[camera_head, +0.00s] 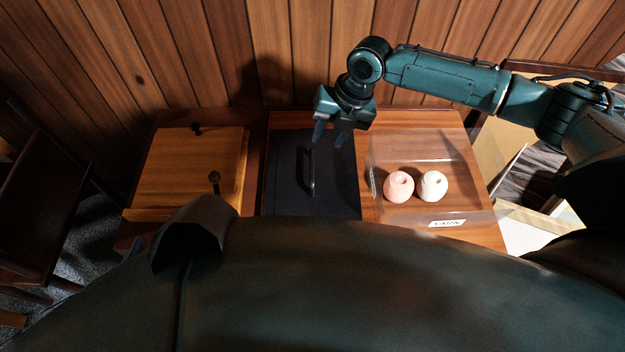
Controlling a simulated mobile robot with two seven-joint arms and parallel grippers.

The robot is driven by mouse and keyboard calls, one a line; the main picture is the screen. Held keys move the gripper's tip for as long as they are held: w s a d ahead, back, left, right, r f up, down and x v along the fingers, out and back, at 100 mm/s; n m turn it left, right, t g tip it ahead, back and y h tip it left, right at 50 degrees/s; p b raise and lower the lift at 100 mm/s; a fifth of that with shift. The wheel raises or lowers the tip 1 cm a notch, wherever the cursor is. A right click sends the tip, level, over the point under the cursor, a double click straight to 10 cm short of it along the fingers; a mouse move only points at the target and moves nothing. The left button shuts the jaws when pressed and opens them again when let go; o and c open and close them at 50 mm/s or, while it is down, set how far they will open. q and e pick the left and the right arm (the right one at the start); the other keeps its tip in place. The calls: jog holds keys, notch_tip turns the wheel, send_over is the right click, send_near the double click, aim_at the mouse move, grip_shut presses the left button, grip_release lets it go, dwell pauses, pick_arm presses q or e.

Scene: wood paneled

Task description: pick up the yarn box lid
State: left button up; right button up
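A dark flat lid-like panel (285,195) with a black bar handle (312,182) lies in the middle of the table. I cannot tell for sure that it is the yarn box lid. A clear box (455,160) to its right holds a pink yarn ball (398,187) and a white yarn ball (433,186); its front label is too small to read surely. My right gripper (330,137) is above the far part of the dark panel, near the handle's far end. Its fingers point down, apart and empty. My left gripper is mostly hidden at the lower left.
A light wooden box (190,165) with dark knobs stands at the left of the table (255,130). A wood-paneled wall (230,50) rises close behind the table. A dark chair (45,195) stands at far left. Cardboard-like boxes (535,225) are at right.

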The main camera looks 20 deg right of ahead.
jog(key=b+x, duration=0.1)
jog(key=x, duration=0.6)
jog(key=b+x, duration=0.1)
jog(key=x, duration=0.4)
jog(key=shift+f, duration=0.1)
pick_arm(q)
jog(key=shift+w+d+f+m, duration=0.2)
jog(key=shift+f+m, duration=0.05)
jog(key=shift+f, duration=0.4)
jog(key=shift+w+d+f+m, duration=0.15)
jog(key=shift+f+m, duration=0.1)
jog(key=shift+f, duration=0.35)
pick_arm(e)
jog(key=shift+a, duration=0.1)
grip_shut()
pick_arm(q)
jog(key=shift+s, duration=0.1)
